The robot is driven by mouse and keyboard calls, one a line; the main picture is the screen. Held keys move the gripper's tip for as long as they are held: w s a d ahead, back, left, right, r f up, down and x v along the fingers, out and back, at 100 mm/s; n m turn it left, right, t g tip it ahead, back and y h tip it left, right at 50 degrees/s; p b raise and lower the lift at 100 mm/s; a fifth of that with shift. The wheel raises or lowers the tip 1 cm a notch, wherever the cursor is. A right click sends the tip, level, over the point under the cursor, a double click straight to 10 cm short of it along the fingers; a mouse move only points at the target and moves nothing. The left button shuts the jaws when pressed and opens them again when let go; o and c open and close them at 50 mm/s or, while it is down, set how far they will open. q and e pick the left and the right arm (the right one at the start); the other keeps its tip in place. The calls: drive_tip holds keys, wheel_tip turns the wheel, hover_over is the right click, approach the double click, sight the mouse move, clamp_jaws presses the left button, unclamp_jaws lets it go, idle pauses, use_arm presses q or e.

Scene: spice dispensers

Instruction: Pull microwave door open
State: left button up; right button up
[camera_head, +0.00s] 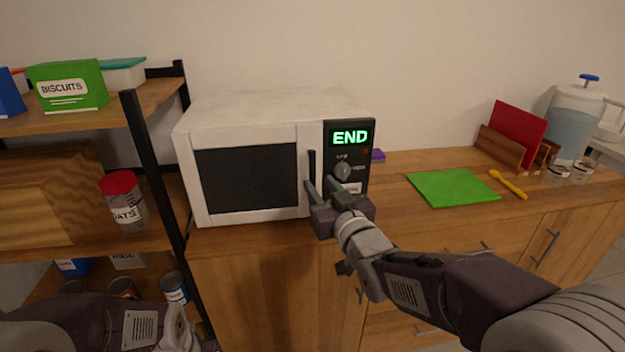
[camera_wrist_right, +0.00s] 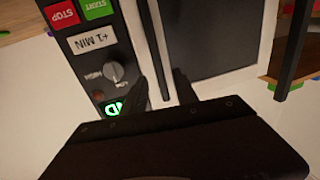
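The white microwave (camera_head: 258,107) stands on the wooden counter with its door (camera_head: 245,180) shut. A dark vertical handle (camera_head: 311,163) is at the door's right edge, and it also shows in the wrist view (camera_wrist_right: 154,42). My right gripper (camera_head: 321,184) is in front of the handle's lower part. In the wrist view its two fingers (camera_wrist_right: 160,86) are apart, one on each side of the handle. I cannot tell whether either finger touches it. Part of my left arm shows at the lower left, but its gripper is not visible.
The control panel (camera_head: 364,154) with a lit END display and a knob is right of the handle, close to my right fingers. A shelf (camera_head: 150,100) with a biscuits box (camera_head: 68,87) and an oats jar (camera_head: 123,200) stands left. A green board (camera_head: 452,188) lies right.

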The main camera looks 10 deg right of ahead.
sight(314, 177)
drive_tip(key=x, duration=0.5)
drive_tip(key=shift+w+f, duration=0.1)
drive_tip(key=shift+w, duration=0.25)
clamp_jaws()
idle(1.0)
